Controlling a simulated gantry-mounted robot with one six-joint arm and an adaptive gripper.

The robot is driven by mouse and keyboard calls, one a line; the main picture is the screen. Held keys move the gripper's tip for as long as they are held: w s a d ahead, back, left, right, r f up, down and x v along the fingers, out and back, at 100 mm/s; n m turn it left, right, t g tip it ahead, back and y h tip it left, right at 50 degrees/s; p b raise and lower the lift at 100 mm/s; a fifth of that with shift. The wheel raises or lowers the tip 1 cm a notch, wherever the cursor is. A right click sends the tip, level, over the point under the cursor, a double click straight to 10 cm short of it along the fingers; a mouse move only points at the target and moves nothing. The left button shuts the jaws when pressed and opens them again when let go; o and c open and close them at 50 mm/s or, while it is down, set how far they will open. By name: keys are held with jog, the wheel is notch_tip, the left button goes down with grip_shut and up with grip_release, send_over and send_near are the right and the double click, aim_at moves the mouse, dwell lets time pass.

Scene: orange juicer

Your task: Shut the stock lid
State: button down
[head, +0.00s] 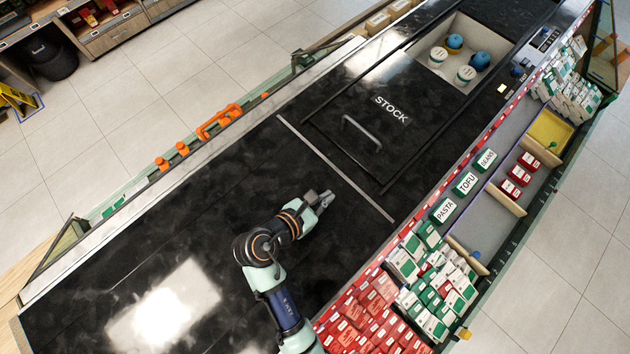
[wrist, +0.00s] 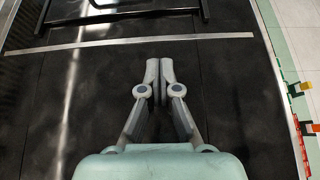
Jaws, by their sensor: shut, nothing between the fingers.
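The stock lid (head: 375,75) is a flat black sliding panel with the word STOCK and a dark bar handle (head: 361,134). It lies on the black counter, and the stock well (head: 432,60) beyond its far edge is uncovered. My gripper (head: 327,197) is shut and empty over the counter, on the near side of the pale strip, apart from the lid and handle. In the wrist view my gripper (wrist: 159,70) has its fingertips together, and a black bar and frame edge (wrist: 125,14) show at the top.
The well holds several white tubs and blue round items (head: 480,60). A thin pale strip (head: 334,167) crosses the counter. Red, white and green packs (head: 440,285) fill the right side. Orange fittings (head: 218,121) line the left edge. The counter around my gripper is clear.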

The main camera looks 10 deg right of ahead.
jog(key=shift+w+d, duration=0.15)
jog(key=shift+d, duration=0.1)
send_near(364, 169)
jog(key=f, duration=0.1)
jog(key=d+f, duration=0.1)
jog(key=f, duration=0.1)
jog(key=shift+w, duration=0.25)
jog(key=w+d, duration=0.1)
jog(key=w+d+p, duration=0.1)
jog(key=d, duration=0.1)
jog(key=shift+d+f, duration=0.1)
jog(key=shift+f, duration=0.05)
jog(key=shift+w+d, duration=0.25)
jog(key=shift+d, duration=0.05)
jog(key=shift+f, duration=0.1)
